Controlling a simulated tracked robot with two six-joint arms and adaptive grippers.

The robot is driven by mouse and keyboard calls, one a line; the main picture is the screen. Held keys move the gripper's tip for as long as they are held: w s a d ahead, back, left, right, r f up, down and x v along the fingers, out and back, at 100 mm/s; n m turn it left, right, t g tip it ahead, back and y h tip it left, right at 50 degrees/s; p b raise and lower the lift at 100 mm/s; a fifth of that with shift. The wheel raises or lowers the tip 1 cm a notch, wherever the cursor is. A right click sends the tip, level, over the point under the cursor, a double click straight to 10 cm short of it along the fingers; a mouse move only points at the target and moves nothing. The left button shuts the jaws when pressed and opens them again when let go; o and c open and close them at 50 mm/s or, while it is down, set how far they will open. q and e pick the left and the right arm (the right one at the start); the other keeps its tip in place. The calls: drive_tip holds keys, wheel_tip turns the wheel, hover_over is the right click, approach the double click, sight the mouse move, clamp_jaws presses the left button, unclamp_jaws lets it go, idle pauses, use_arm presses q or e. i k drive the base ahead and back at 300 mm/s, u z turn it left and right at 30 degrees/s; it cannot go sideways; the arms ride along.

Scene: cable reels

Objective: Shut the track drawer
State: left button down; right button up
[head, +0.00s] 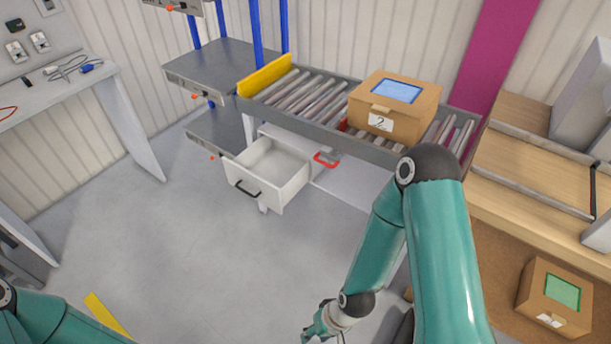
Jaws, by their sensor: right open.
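The white track drawer (290,190) is pulled out below the roller track, left of the middle of the head view. Its inside looks empty, and a black handle (247,189) is on its front. My right gripper (322,334) is partly in view at the bottom edge, open, well below and apart from the drawer. Its fingertips are partly cut off by the frame. Only a piece of my left arm shows at the lower left; its gripper is out of view.
A roller track (310,97) with a yellow end plate (265,75) carries a cardboard box (412,101) labelled 2. A red handle (327,159) is right of the drawer. Grey shelves (225,65) stand at left. The floor before the drawer is clear. Another box (553,297) is lower right.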

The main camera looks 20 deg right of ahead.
sight(271, 172)
drive_tip(key=z, duration=0.4)
drive_tip(key=i, duration=1)
drive_tip(key=z, duration=0.05)
drive_tip(key=k, duration=0.95)
drive_tip(key=z, duration=0.25)
drive_tip(key=i, duration=0.5)
drive_tip(key=u, duration=0.1)
